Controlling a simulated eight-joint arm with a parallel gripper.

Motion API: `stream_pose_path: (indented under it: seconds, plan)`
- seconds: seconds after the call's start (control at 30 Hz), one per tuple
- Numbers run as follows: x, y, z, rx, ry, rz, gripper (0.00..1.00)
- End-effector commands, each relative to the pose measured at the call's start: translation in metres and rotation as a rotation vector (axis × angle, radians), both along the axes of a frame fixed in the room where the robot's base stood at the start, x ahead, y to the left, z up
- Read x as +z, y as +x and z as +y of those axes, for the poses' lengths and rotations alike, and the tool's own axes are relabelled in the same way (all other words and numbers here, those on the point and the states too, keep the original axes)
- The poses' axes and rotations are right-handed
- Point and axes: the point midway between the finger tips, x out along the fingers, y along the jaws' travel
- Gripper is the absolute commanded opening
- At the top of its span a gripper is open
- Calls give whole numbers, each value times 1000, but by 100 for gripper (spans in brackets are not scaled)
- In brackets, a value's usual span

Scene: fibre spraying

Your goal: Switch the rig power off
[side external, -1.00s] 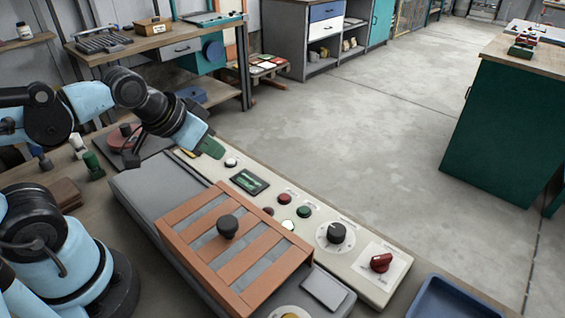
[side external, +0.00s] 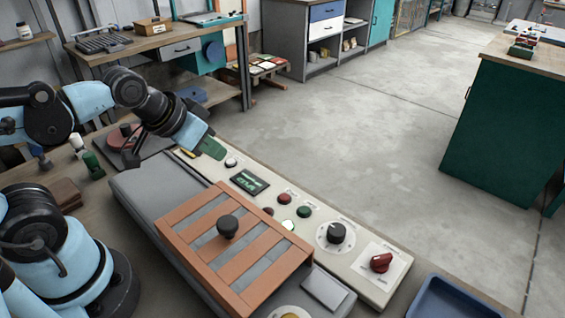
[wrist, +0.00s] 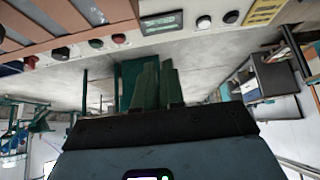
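A control panel (side external: 355,256) runs along the far side of the rig. A red rotary knob (side external: 380,263) sits on a white plate at its right end; its label is too small to read. A black dial (side external: 336,233) is left of it. My gripper (side external: 213,148) is over the panel's left end, well away from the red knob. In the wrist view my green fingers (wrist: 159,84) stand side by side, look shut and hold nothing. The lit display (side external: 248,181) also shows in the wrist view (wrist: 161,22).
A slatted orange cover (side external: 198,238) with a black knob (side external: 228,226) lies on the rig in front of the panel. Red (side external: 285,198) and green (side external: 304,212) buttons sit between display and dial. A blue tray (side external: 460,300) is at the front right.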

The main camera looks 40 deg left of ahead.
Motion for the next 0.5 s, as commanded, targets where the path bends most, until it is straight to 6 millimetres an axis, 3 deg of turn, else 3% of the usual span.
stream_pose_path:
  seconds: [0.03,0.2,0.5]
  plan:
    - [1,1,-2,-5,0,4,17]
    - [17,17,-19,-56,-3,50,38]
    - [50,65,-91,-222,11,215,38]
